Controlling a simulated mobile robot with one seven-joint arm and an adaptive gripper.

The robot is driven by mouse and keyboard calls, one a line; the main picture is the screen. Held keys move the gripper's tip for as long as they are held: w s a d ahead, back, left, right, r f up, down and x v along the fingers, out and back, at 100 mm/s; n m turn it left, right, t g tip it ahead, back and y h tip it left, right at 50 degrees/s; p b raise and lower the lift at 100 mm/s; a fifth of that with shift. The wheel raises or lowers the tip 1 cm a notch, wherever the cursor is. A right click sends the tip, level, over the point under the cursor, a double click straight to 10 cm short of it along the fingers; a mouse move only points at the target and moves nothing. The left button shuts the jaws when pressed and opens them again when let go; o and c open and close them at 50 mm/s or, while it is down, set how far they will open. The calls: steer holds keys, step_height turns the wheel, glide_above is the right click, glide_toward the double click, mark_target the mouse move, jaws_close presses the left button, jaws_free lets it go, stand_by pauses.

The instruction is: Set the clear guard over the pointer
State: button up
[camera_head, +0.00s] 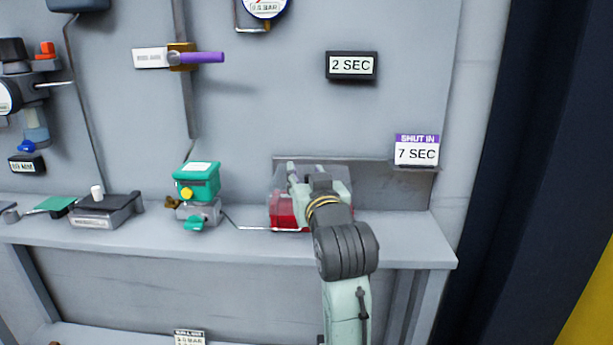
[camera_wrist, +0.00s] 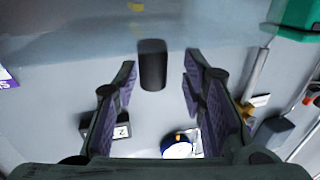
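The clear guard (camera_head: 281,183) is a see-through box on the shelf at centre right in the head view, with a red body (camera_head: 284,212) showing at its lower left. My gripper (camera_head: 305,176) is in front of and over it, hiding much of it. In the wrist view a hazy see-through surface (camera_wrist: 70,35), probably the guard, fills the top. A black knob (camera_wrist: 152,72) stands between my open fingers, with a gap visible at the right finger. A small yellow patch (camera_wrist: 136,7) shows at the top edge; I cannot tell if it is the pointer.
A teal-topped valve unit (camera_head: 197,185) stands left on the shelf (camera_head: 250,249). A thin pipe (camera_head: 262,228) runs between. A "SHUT IN 7 SEC" sign (camera_head: 416,152) is to the right, a "2 SEC" display (camera_head: 351,66) above. The shelf's right end is clear.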

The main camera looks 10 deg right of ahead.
steer(key=shift+s, duration=0.1)
steer(key=s, duration=0.7)
steer(key=shift+s, duration=0.2)
